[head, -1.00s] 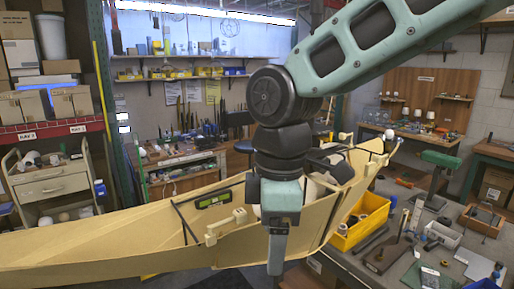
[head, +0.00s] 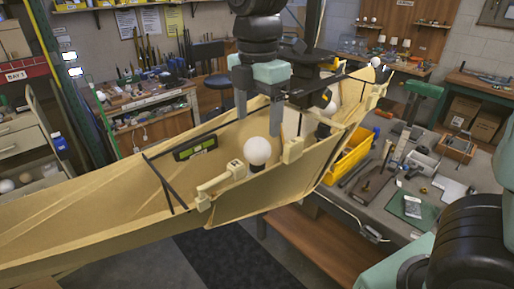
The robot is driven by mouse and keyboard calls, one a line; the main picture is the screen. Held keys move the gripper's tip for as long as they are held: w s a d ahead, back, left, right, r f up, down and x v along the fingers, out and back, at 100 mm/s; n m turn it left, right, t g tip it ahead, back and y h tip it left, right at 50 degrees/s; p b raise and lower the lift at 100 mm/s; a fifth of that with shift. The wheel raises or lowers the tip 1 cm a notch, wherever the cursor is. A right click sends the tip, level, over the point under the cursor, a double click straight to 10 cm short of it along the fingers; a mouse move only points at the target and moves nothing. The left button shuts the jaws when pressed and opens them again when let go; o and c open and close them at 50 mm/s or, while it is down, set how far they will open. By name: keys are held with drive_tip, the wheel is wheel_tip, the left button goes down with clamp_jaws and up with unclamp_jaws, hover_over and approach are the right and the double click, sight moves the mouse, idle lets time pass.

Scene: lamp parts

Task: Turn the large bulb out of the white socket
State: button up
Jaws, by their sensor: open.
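A large round white bulb (head: 257,150) stands inside the long beige hull, near its near side. A short dark piece (head: 257,168) shows directly under the bulb. I cannot make out a white socket there. My gripper (head: 259,118) points down above the bulb, with its two grey fingers spread apart and nothing between them.
The beige hull (head: 90,222) spans the view. A beige clamp-like block (head: 222,187) sits beside the bulb, and a green-and-black level (head: 195,148) lies behind. A yellow bin (head: 347,160) and a grey bench (head: 385,200) are at the right.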

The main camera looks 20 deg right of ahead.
sight(257, 156)
wheel_tip(257, 156, down, 10)
drive_tip(key=shift+f+p, duration=0.15)
drive_tip(key=shift+p, duration=1)
drive_tip(key=c, duration=0.9)
drive_tip(key=o, duration=0.3)
drive_tip(key=c, duration=0.3)
drive_tip(key=n, duration=0.3)
drive_tip(key=shift+b, duration=0.3)
drive_tip(key=n, duration=0.4)
drive_tip(key=shift+p, duration=0.35)
